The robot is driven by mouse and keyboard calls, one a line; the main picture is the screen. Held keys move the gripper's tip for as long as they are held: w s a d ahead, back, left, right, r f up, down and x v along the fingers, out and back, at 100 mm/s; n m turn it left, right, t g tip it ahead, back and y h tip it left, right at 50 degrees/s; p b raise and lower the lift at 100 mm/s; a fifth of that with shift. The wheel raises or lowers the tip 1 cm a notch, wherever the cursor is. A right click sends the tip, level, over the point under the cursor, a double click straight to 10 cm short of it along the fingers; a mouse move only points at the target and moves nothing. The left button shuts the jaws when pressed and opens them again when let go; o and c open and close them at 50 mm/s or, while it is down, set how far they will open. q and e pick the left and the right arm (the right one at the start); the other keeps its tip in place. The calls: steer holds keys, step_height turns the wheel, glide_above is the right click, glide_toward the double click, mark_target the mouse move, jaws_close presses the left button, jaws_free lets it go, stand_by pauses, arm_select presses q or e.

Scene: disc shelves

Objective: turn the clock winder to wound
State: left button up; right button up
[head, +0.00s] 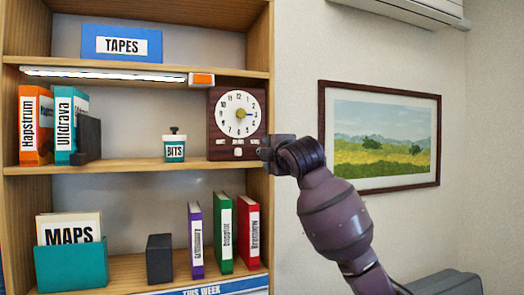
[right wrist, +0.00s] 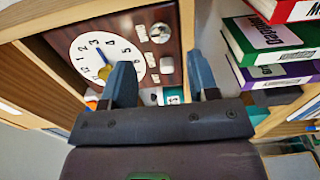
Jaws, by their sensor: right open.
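The clock (head: 213,125) stands at the right end of the middle shelf, in a dark wooden case with a white dial. It shows close up and turned in the right wrist view (right wrist: 80,22). Small fittings sit on the case below the dial. One is a round, pale knob (right wrist: 160,33), probably the winder; its small label is unreadable. My right gripper (head: 266,153) is at the lower right corner of the clock and hides part of it. In the right wrist view its fingers (right wrist: 163,80) are apart with nothing gripped, short of the knob. My left gripper is out of view.
The shelf's side post (head: 259,190) is close to my right gripper. A BITS pot (head: 174,148) stands left of the clock. Green (head: 222,235) and red (head: 248,232) binders stand on the shelf below. A lamp bar (head: 105,75) hangs above. A picture (head: 380,135) hangs on the right wall.

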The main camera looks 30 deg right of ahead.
steer(key=p+x, duration=0.1)
steer(key=x, duration=0.5)
steer(key=shift+w, duration=0.25)
steer(key=c, duration=0.9)
